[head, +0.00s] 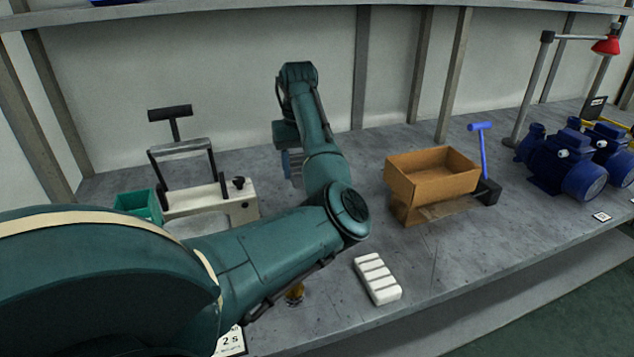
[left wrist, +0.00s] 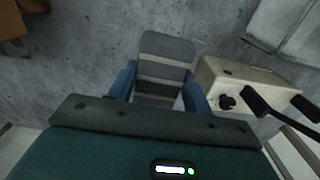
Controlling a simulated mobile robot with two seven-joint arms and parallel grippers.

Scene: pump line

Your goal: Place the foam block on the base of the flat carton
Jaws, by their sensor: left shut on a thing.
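My left gripper (head: 291,163) hangs down over the bench behind my forearm in the head view. In the left wrist view its blue fingers (left wrist: 160,90) are shut on a grey block with lighter stripes, taken as the foam block (left wrist: 167,48). Whether the block touches the bench I cannot tell. The brown carton (head: 432,181) stands to the right of the gripper, its walls up and top open, with a brown piece low in front. A brown corner, probably of the carton (left wrist: 12,22), shows in the left wrist view. My right gripper is not in view.
A white ribbed block (head: 378,279) lies near the front edge. A cream sealer-like device (head: 212,203) and a green bin (head: 138,205) stand left. Bench between gripper and carton is clear.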

